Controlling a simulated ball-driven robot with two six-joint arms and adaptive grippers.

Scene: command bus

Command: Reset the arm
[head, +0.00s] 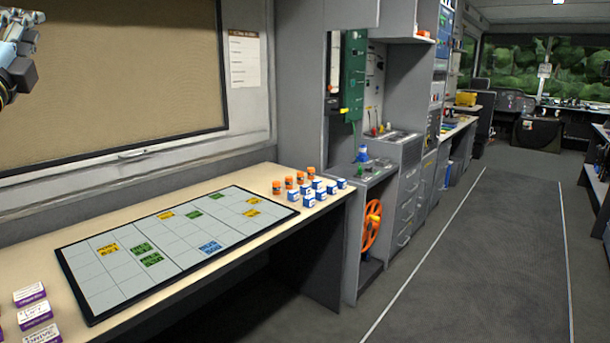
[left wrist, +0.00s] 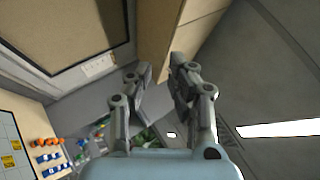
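My left gripper (left wrist: 161,70) shows in the left wrist view with its two grey fingers apart and nothing between them. It is raised high, with the fingers toward the ceiling and upper wall panels. In the head view, part of my left arm's end (head: 18,65) shows at the upper left corner, in front of the tan board and well above the table. It is cut off by the frame edge. My right gripper does not show in either view.
A beige table (head: 215,185) carries a dark-framed grid board (head: 130,292) with coloured cards. Several orange-capped bottles and blue-and-white boxes (head: 308,200) stand at its far end; purple-and-white boxes (head: 35,315) lie near left. A tan wall board (head: 110,80) is behind. The aisle floor (head: 480,260) is clear.

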